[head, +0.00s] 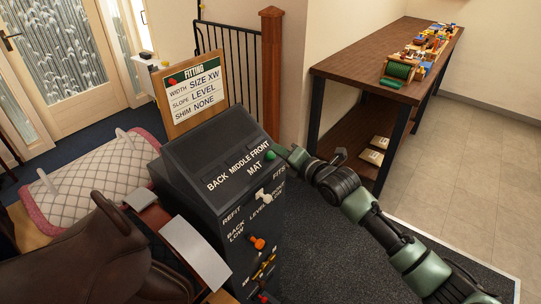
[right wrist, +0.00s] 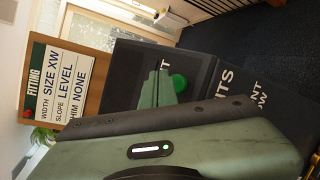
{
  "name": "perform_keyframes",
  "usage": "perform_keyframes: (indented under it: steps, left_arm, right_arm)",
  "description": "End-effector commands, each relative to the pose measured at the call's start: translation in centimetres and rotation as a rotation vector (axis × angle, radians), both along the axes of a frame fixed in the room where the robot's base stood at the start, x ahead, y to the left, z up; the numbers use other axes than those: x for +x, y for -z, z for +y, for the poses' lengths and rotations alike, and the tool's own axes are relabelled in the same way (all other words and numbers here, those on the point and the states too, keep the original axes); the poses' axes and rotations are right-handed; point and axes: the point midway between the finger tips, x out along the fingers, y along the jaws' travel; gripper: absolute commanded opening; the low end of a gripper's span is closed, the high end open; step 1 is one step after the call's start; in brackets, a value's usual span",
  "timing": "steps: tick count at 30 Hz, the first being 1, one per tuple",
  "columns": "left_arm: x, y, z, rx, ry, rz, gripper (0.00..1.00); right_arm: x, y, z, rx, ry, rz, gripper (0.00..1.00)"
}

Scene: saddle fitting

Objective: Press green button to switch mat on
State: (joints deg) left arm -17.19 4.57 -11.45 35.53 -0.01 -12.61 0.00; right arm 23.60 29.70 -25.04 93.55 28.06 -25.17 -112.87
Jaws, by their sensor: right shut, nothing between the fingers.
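The green button (head: 270,155) is on the sloped top of the black console (head: 215,150), near the MAT label. It also shows in the right wrist view as a green disc (right wrist: 180,83). My right gripper (head: 283,151) is shut and empty, its tips right beside the button at the console's right edge. In the right wrist view the closed green fingers (right wrist: 156,90) end close to the disc. I cannot tell whether they touch it. The console top reads BACK, MIDDLE, FRONT and MAT, and looks dark. My left gripper is not in view.
A brown saddle (head: 75,250) and a quilted pad (head: 95,170) stand left of the console. A fitting sign (head: 193,95) stands behind it, reading SIZE XW, LEVEL, NONE. A white lever (head: 263,196) and orange knob (head: 257,242) are on its front. A wooden bench (head: 375,60) is at right.

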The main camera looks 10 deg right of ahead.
Motion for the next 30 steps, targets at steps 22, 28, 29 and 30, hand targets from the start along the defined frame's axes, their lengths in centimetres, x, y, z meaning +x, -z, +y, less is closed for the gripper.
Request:
perform_keyframes:
  steps: [22, 28, 29, 30]
  left_arm:
    - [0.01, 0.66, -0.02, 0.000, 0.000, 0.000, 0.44]
    - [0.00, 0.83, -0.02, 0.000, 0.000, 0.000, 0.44]
    - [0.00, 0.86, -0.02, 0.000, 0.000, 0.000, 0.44]
    - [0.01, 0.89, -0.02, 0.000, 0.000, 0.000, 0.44]
  right_arm:
    - [0.42, 0.83, 0.32, -0.001, 0.000, 0.000, 0.00]
    - [0.54, 1.02, 0.39, 0.000, 0.000, 0.000, 0.00]
    - [0.56, 1.04, 0.41, 0.000, 0.000, 0.000, 0.00]
    - [0.57, 1.09, 0.43, 0.000, 0.000, 0.000, 0.00]
